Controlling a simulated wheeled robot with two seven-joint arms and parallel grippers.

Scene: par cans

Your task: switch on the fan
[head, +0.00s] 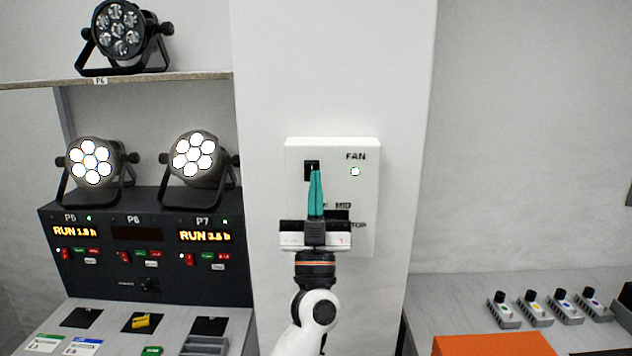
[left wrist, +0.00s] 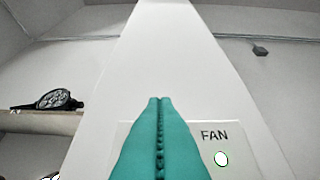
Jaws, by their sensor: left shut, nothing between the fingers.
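The fan switch box (head: 367,196) is a white panel on the pillar, marked FAN, with a round lamp (head: 355,171) that looks white with a green rim. The lamp also shows in the left wrist view (left wrist: 221,159). A black switch (head: 308,172) sits at the box's upper left. My left gripper (head: 315,174) is shut and empty, its teal fingertips pointing up in front of the box, beside and partly over the switch. I cannot tell whether they touch it. The gripper hides part of the lower lettering. My right gripper is not in view.
Left of the pillar, a dark control panel (head: 110,258) carries two lit par cans (head: 90,162) (head: 194,157). An unlit par can (head: 122,32) stands on a shelf above. On the right, a grey counter (head: 450,290) holds several small grey blocks and an orange box (head: 492,345).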

